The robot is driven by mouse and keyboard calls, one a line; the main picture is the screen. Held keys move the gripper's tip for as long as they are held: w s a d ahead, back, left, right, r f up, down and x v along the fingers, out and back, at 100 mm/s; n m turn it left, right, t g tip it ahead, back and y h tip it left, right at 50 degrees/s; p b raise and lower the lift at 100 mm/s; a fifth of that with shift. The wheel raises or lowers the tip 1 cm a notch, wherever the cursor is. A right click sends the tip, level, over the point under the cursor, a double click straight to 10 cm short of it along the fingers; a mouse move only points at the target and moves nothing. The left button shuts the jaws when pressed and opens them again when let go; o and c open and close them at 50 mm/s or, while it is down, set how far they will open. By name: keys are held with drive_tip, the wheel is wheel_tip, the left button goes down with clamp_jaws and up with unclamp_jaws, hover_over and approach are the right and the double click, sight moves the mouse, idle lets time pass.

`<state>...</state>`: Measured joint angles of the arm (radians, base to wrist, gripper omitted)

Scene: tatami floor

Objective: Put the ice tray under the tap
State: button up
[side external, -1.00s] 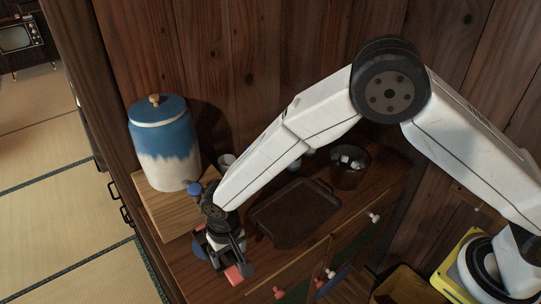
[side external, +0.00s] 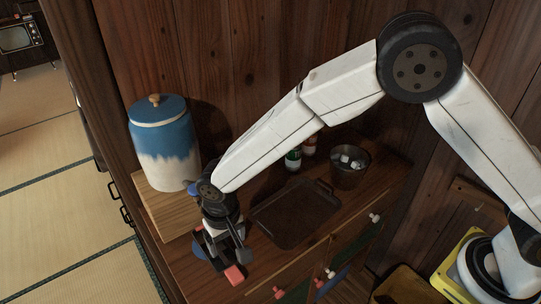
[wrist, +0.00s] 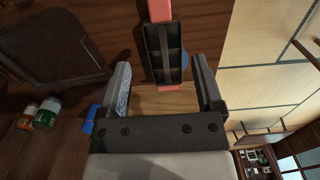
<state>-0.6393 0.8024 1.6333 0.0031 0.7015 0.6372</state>
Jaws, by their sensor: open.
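The ice tray (wrist: 163,55) is dark with several compartments and pinkish-red ends. In the wrist view it lies between my open fingers, with a gap to each finger. Its near red end (side external: 234,273) shows in the side view at the cabinet's front left. My gripper (side external: 222,250) points down over the tray there and hides much of it. The blue-and-white jar (side external: 163,150) stands on a wooden stand behind my gripper. A bit of blue (side external: 193,188) at the jar's front may be its tap; my wrist hides most of it.
A dark flat tray with handles (side external: 296,215) lies right of my gripper. A glass with white cubes (side external: 348,165) and two small bottles (side external: 293,158) stand behind it. A blue disc (wrist: 185,60) shows partly behind the ice tray. Wooden wall closes off the back.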

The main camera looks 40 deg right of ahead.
drive_tip(key=s+d+r+t, duration=0.1)
drive_tip(key=d+r, duration=0.2)
drive_tip(key=d, duration=0.5)
drive_tip(key=s+d+r, duration=0.1)
drive_tip(key=d+r, duration=0.3)
drive_tip(key=d, duration=0.5)
drive_tip(key=s+d+r+t, duration=0.1)
drive_tip(key=s+d+r, duration=0.1)
drive_tip(key=s+d, duration=0.7)
drive_tip(key=d, duration=0.3)
drive_tip(key=shift+s+d+r+t, duration=0.15)
drive_tip(key=shift+s+d+t, duration=0.05)
drive_tip(key=shift+t, duration=0.1)
